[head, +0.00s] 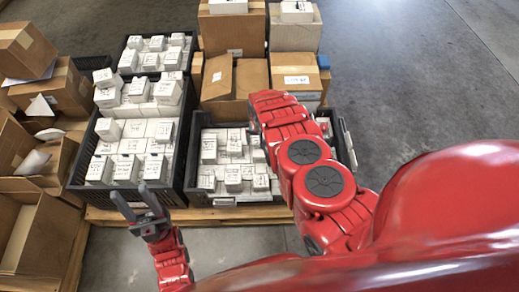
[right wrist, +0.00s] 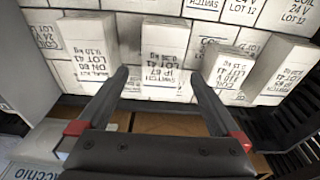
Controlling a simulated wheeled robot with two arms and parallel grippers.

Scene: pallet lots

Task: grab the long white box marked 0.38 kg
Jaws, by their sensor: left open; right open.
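Many white boxes with black print fill dark crates in the head view; no weight of 0.38 kg can be read there. In the right wrist view a tall white box (right wrist: 163,42) stands just beyond my right gripper (right wrist: 161,76), roughly in line with the gap between its fingers. Its weight print is too small to read surely. The right gripper is open and empty; in the head view my own arm hides it. My left gripper (head: 132,190) is open and empty, near the front edge of the left crate (head: 183,158).
Another white box (right wrist: 82,42) stands left of the fingers and a tilted one (right wrist: 229,68) to the right. The middle crate (head: 240,200) holds many boxes. Brown cartons (head: 232,38) stand behind, and open cartons (head: 30,225) at left. Grey floor at right is clear.

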